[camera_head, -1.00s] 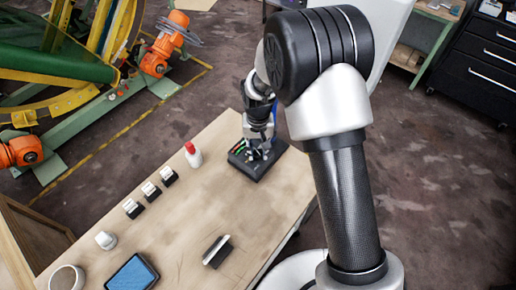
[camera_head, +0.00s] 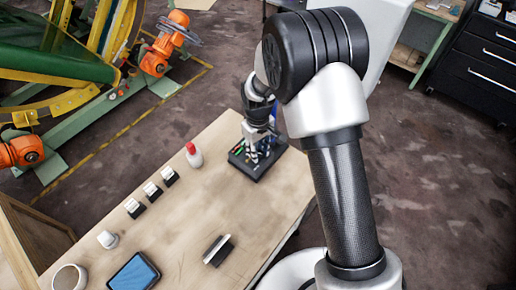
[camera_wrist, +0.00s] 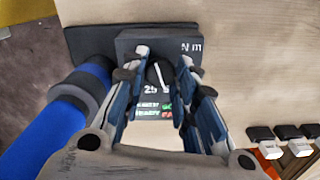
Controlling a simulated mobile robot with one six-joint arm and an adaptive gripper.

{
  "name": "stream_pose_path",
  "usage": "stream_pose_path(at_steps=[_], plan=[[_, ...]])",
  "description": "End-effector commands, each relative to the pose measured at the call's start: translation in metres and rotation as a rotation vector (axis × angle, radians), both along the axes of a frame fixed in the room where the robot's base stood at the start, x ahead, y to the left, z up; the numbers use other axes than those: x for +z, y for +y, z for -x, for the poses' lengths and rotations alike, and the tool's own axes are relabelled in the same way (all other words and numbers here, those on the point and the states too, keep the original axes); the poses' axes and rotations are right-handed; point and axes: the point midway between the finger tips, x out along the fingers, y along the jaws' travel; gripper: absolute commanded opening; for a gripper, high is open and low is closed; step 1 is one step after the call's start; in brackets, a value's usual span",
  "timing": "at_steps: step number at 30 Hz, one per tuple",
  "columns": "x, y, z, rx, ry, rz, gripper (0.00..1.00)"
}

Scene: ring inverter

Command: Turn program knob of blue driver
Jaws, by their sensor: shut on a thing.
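The dark driver control box (camera_head: 244,168) sits at the far right end of the wooden table. In the wrist view its panel (camera_wrist: 191,47) shows "Nm", lit digits, and green and red text. The dark round program knob (camera_wrist: 157,76) with a white pointer line is on this panel, the line slightly tilted. My gripper (camera_wrist: 163,70) is shut on the knob from above, one finger on each side. It also shows over the box in the head view (camera_head: 257,150). A blue cylinder (camera_wrist: 62,122), seemingly the blue driver, stands close beside my gripper on the left in the wrist view.
A white bottle with red cap (camera_head: 194,155) stands left of the box. Several black-and-white blocks (camera_head: 152,191), a white cup-like piece (camera_head: 107,239), a blue-screened tablet (camera_head: 133,273) and a small dark holder (camera_head: 217,250) are nearer. The table's middle is clear.

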Motion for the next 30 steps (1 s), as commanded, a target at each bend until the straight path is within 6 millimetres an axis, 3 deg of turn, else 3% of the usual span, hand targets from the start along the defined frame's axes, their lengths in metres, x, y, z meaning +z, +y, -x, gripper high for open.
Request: stream_pose_path(at_steps=[20,21,30], plan=[[0.0000,0.0001,-0.0001,0.072,0.000,0.000,0.03],[0.0000,0.0001,-0.0001,0.072,0.000,0.000,0.28],[0.0000,0.0001,-0.0001,0.072,0.000,0.000,0.47]])
